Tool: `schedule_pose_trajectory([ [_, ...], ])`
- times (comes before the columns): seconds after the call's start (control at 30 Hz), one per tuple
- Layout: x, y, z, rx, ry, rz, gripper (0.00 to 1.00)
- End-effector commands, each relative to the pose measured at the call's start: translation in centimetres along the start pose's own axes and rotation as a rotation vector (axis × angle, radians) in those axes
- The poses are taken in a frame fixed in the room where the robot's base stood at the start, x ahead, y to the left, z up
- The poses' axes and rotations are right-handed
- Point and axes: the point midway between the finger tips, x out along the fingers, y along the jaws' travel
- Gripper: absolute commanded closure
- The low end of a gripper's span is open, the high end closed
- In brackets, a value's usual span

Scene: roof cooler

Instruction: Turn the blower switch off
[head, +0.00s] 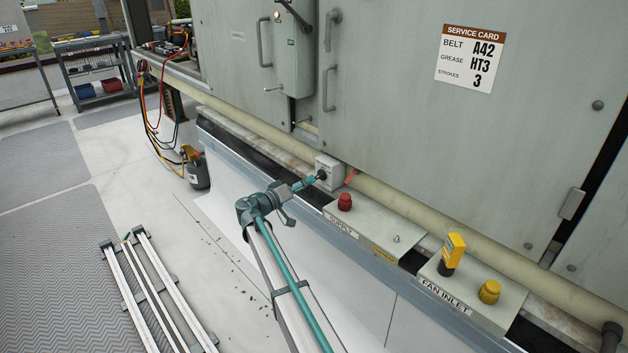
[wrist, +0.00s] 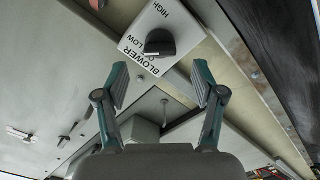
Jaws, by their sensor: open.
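The blower switch is a small light-grey box (head: 330,168) on the lower front of the cabinet in the head view. In the wrist view the box (wrist: 180,22) fills the top middle, with BLOWER, LOW and HIGH lettering and a partly covered OFF. Its black knob (wrist: 160,42) has a wing lying towards the lettering; I cannot tell the exact setting. My gripper (wrist: 160,85) is open and empty, its fingertips spread below the knob in the picture and apart from it. In the head view my gripper (head: 308,182) is close in front of the box.
A service card (head: 470,58) is on the cabinet. Rails (head: 150,280) lie on the floor at left.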

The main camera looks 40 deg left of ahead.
Motion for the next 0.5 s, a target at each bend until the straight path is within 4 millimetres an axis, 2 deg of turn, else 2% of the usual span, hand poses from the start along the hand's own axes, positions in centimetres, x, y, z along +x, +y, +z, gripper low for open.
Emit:
schedule_pose_trajectory([
  [0.03,1.0,0.0,0.0,0.000,-0.002,0.002,0.31],
  [0.2,3.2,-0.1,0.0,-0.001,-0.001,0.001,0.31],
  [0.5,4.6,0.0,0.0,-0.001,0.000,0.000,0.31],
])
